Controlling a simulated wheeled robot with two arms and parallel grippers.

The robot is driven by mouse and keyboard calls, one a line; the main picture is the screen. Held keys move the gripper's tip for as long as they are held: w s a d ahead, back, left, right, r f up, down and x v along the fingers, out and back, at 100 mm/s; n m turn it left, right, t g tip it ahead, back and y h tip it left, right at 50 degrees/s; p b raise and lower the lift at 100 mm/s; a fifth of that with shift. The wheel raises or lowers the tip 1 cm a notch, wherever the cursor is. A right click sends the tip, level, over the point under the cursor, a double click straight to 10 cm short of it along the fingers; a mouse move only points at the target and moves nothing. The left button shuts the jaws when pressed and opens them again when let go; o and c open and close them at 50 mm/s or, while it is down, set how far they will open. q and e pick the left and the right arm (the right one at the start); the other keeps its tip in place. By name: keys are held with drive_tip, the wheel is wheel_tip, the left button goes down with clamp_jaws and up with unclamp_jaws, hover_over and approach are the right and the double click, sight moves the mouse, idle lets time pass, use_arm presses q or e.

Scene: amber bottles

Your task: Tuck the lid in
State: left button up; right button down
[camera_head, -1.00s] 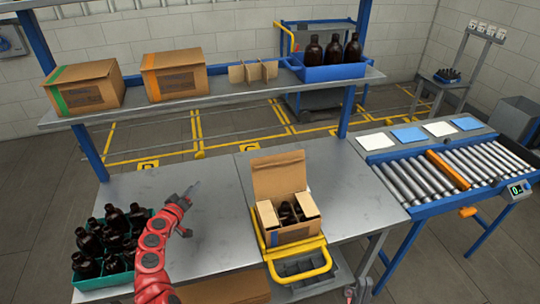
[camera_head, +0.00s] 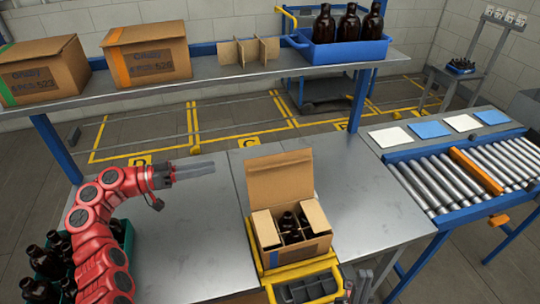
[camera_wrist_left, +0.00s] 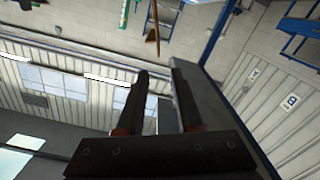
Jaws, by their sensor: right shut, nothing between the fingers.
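An open cardboard box (camera_head: 292,250) stands on the bench, partly over the yellow-framed fixture at the front edge. Its lid (camera_head: 281,177) stands up at the back. The pale side flaps lie at the left and right of the opening, and dark bottles (camera_head: 291,222) show between them. My left gripper (camera_head: 212,168) is left of the lid, above the bench and apart from the box; its fingers show a gap with nothing between them in the left wrist view (camera_wrist_left: 160,80). My right gripper (camera_head: 361,285) is shut and empty at the lower edge, right of the box.
A teal crate of bottles (camera_head: 125,240) is partly hidden behind my left arm. The shelf above the bench holds two closed boxes (camera_head: 146,52), a cardboard divider (camera_head: 248,50) and a blue bin of bottles (camera_head: 340,54). A roller conveyor (camera_head: 450,185) is at the right. The bench right of the box is clear.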

sight(270, 156)
use_arm(q)
drive_tip(key=p+x, duration=0.6)
drive_tip(key=x, duration=1)
drive_tip(key=shift+r, duration=0.2)
drive_tip(key=shift+w+d+f, duration=0.15)
drive_tip(key=shift+d+f, duration=0.05)
drive_tip(key=shift+d, duration=0.45)
clamp_jaws()
